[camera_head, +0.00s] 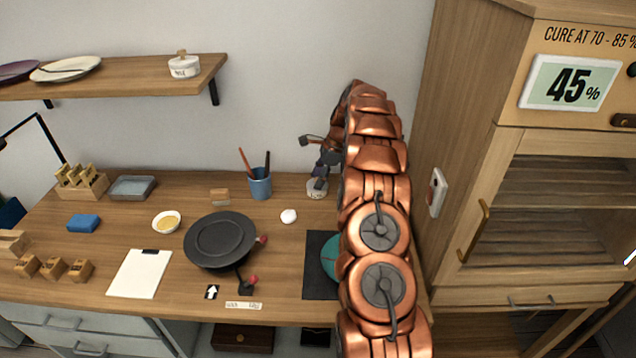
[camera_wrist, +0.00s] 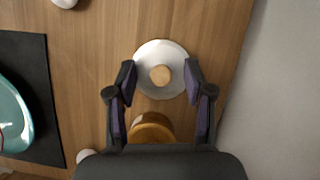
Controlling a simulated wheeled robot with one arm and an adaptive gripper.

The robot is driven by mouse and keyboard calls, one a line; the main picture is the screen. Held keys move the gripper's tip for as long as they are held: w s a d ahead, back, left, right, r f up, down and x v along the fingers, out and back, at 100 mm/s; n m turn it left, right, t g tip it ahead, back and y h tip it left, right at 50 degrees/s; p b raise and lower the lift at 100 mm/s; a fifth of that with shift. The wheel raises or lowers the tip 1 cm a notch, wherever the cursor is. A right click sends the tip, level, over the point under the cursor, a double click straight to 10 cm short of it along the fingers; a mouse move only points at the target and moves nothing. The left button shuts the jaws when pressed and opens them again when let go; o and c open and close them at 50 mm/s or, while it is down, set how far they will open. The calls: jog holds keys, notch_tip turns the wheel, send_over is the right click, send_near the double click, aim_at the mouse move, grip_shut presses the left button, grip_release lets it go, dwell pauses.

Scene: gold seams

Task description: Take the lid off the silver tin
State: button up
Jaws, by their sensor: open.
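A pale round tin (camera_head: 317,193), which looks like the silver tin, stands at the back of the bench near the wall. In the wrist view its whitish round lid (camera_wrist: 160,50) with a light wooden knob is seen from above, and the lid appears to be on. My gripper (camera_wrist: 160,74) is open, with one finger on each side of the knob; I cannot tell whether either touches it. In the head view my gripper (camera_head: 320,172) is just above the tin and partly hides it.
An amber-brown round thing (camera_wrist: 151,128) lies partly hidden below my palm. A dark mat (camera_head: 318,281) with a teal dish (camera_head: 328,258) is nearer the front. A blue cup (camera_head: 260,186) of tools and a white lump (camera_head: 288,216) stand left of the tin. The wall is close behind.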

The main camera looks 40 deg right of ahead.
jog(key=shift+c, duration=0.4)
jog(key=c, duration=0.9)
jog(key=shift+r, duration=0.1)
